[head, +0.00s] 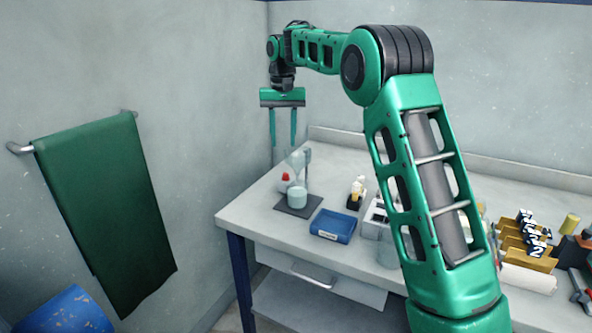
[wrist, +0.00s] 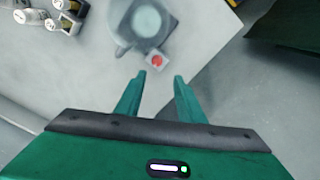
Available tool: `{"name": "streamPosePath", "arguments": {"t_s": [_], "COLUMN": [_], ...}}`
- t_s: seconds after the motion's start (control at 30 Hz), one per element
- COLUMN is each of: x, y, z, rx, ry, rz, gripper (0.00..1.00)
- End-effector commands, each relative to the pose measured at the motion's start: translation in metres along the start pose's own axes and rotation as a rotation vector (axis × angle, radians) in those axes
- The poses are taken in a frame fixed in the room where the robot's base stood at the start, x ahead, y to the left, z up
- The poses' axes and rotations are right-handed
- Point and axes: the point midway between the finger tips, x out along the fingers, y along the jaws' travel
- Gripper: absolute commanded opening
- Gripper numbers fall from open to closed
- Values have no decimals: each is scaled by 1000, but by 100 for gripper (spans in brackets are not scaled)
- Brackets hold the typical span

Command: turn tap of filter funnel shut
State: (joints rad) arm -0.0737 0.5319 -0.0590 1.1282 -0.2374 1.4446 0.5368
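The filter funnel (head: 295,160) is a clear cone on a stand above a pale beaker (head: 297,197), on a dark mat (head: 298,206) at the left end of the bench. A small red part (head: 285,177), perhaps the tap, shows at its left; in the wrist view a red knob (wrist: 157,61) on a light block shows beside the round vessel (wrist: 146,20). My gripper (head: 282,144) points down above the funnel, clear of it. In the wrist view its two fingers (wrist: 160,77) are apart with nothing between them. Whether the tap is open is too small to tell.
A blue tray (head: 333,226) lies right of the mat, with small bottles (head: 356,192) behind it. Numbered racks (head: 524,235) stand at the right. A green towel (head: 105,205) hangs on the left wall. My arm hides part of the bench.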

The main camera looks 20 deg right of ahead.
Motion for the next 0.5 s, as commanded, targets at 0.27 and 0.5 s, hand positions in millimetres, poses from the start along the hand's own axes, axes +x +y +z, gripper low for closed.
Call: {"name": "streamPosePath", "arguments": {"t_s": [0.27, 0.5], "x": [17, 56], "y": [-9, -11], "z": [-1, 1], "rx": [-30, -32], "ry": [-24, -25], "rz": [7, 7], "gripper": [35, 35]}}
